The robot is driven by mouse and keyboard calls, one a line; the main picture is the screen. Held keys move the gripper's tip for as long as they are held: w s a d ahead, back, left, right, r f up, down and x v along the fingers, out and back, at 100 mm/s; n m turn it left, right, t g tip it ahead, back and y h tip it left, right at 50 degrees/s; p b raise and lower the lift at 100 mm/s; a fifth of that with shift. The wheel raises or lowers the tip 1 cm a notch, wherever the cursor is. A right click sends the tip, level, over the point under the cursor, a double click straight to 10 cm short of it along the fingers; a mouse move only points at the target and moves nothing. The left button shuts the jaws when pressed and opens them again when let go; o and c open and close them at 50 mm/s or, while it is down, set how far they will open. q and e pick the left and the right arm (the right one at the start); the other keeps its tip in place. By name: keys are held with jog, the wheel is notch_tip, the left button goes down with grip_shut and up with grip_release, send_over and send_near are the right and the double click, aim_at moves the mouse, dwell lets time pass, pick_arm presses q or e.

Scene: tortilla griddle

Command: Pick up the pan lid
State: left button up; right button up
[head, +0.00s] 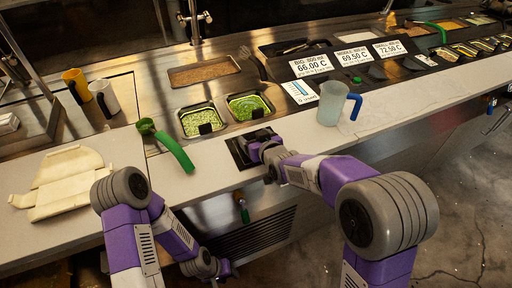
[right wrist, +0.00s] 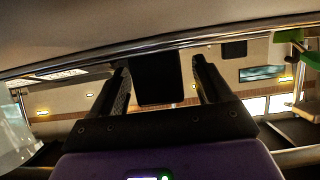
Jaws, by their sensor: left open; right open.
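A dark, flat, square piece, which looks like the pan lid (head: 236,152), lies on the pale counter near its front edge, below the two green-filled pans. My right gripper (head: 256,143) is over its right part and hides much of it. In the right wrist view my right gripper (right wrist: 160,75) has its two fingers apart. A dark block (right wrist: 155,82), perhaps the lid's handle, shows between them; I cannot tell whether they touch it. My left gripper (head: 226,269) is low, in front of the counter and away from the lid, and is open; its fingers are hard to make out.
Two green-filled pans (head: 200,120) sit behind the lid. A green-handled ladle (head: 173,150) lies to its left, a blue-handled jug (head: 331,103) stands to its right. The counter between lid and jug is fairly clear.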

jog(key=shift+w+a+f, duration=0.1)
jog(key=shift+w+f, duration=0.05)
jog(key=shift+w, duration=0.2)
jog(key=shift+c, duration=0.2)
